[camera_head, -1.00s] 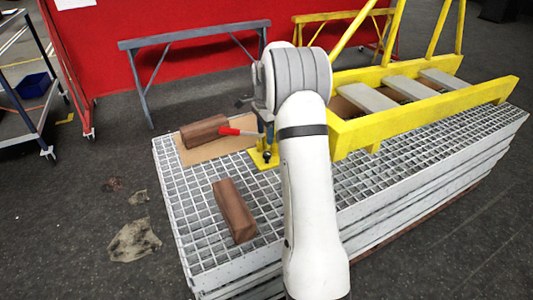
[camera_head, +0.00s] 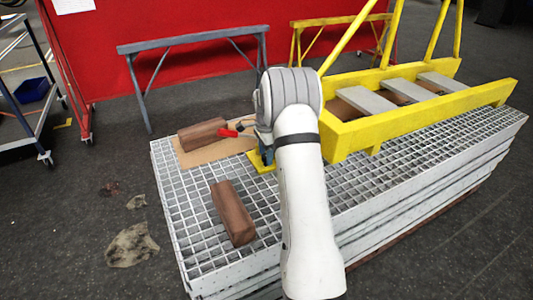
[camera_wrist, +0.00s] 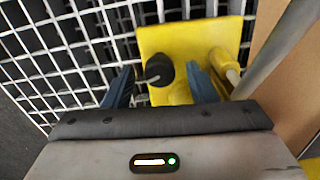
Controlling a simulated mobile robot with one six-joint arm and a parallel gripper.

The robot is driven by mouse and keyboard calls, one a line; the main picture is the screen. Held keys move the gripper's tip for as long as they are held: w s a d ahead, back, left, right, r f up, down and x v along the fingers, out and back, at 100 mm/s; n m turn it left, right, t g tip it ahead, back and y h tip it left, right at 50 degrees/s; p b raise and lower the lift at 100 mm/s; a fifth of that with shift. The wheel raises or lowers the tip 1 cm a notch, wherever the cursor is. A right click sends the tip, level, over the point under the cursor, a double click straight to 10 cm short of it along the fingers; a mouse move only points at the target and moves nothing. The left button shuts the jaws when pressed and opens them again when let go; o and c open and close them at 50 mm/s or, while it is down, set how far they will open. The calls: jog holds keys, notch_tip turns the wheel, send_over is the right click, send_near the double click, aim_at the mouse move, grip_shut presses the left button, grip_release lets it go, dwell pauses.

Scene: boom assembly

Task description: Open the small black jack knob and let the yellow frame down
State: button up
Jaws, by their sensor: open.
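The small black knob (camera_wrist: 159,70) stands on the jack's yellow base (camera_wrist: 190,42) in the wrist view. My gripper (camera_wrist: 160,76) is open, with its blue fingers on either side of the knob; I cannot tell whether either finger touches it. A yellow cylinder of the jack is close beside the right finger. In the head view the jack's yellow base (camera_head: 259,168) is mostly hidden behind my wrist, and a red handle (camera_head: 228,131) sticks out to the left. The yellow frame (camera_head: 430,110) lies over the grating at the right, with grey slats across it.
The stacked metal grating (camera_head: 200,240) carries a wooden block (camera_head: 233,212) in front and another wooden block (camera_head: 203,132) on a cardboard sheet (camera_head: 215,153). A grey trestle (camera_head: 190,44) stands behind. A blue bin (camera_head: 32,89) is on a cart at far left.

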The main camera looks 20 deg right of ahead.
jog(key=shift+c, duration=0.2)
jog(key=c, duration=0.9)
